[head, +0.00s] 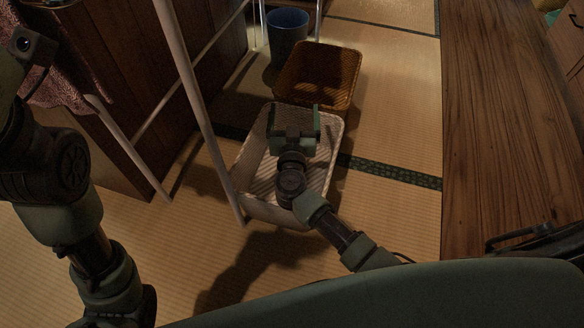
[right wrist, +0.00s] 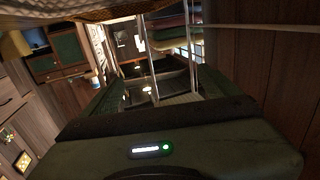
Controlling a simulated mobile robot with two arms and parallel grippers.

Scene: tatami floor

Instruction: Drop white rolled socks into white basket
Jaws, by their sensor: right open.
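The white basket (head: 246,190) stands on the tatami in the middle of the head view. My right gripper (head: 296,118) is over it and hides part of its inside. The visible part of the inside shows only slatted light and shadow. In the right wrist view my right gripper's two fingers (right wrist: 160,92) are spread apart with nothing held between them. No white rolled socks show in either view; the gripper may hide part of the basket floor. My left arm stands at the left edge of the head view, and its fingers are out of frame.
A brown wicker basket (head: 335,63) stands just behind the white one, and a blue-grey bin (head: 287,38) behind that. A white metal rack (head: 196,95) with a reddish cloth (head: 62,75) is at left. A wooden surface (head: 500,120) runs along the right. Tatami between is clear.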

